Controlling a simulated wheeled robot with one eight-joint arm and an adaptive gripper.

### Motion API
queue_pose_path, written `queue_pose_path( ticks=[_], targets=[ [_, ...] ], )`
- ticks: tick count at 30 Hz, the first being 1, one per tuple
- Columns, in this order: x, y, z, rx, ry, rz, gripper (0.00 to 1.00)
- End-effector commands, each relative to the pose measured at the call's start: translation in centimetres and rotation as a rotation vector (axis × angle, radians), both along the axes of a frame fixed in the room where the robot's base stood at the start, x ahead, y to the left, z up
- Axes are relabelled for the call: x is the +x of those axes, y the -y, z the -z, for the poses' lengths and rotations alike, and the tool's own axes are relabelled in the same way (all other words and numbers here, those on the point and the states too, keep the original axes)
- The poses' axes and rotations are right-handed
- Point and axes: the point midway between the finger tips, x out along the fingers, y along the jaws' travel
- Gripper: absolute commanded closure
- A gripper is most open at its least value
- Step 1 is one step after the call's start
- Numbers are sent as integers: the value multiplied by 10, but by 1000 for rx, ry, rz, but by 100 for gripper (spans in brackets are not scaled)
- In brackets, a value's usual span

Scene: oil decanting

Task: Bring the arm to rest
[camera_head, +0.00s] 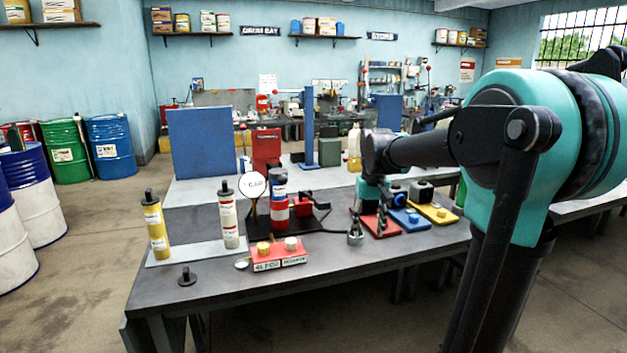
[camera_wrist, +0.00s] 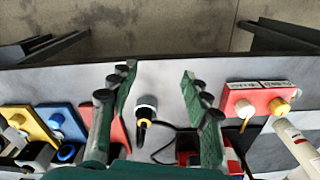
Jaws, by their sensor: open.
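My gripper (camera_head: 368,222) hangs from my arm over the right half of the workbench (camera_head: 215,299), in front of the red, blue and yellow blocks. In the wrist view its two green fingers (camera_wrist: 157,76) stand wide apart with nothing gripped between them. A small metal piece with a dark stem (camera_wrist: 146,105) shows in the gap between the fingers, apart from both. It also stands on the bench in the head view (camera_head: 355,237). My arm reaches in from the right.
A yellow tube (camera_head: 156,229) and a white tube (camera_head: 229,218) stand upright at the left. A red block with two knobs (camera_head: 279,259) lies near the front edge. The blue block (camera_head: 410,222) and yellow block (camera_head: 434,213) lie right of the gripper.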

Motion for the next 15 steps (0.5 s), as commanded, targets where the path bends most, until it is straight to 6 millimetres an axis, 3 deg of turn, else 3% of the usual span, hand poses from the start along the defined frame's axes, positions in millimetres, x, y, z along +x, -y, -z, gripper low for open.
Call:
queue_pose_path(
  ticks=[8,11,15],
  targets=[
    [-42,11,48,5,76,13,52],
    [-64,16,73,7,117,18,52],
    [-112,24,118,9,192,31,52]
  ],
)
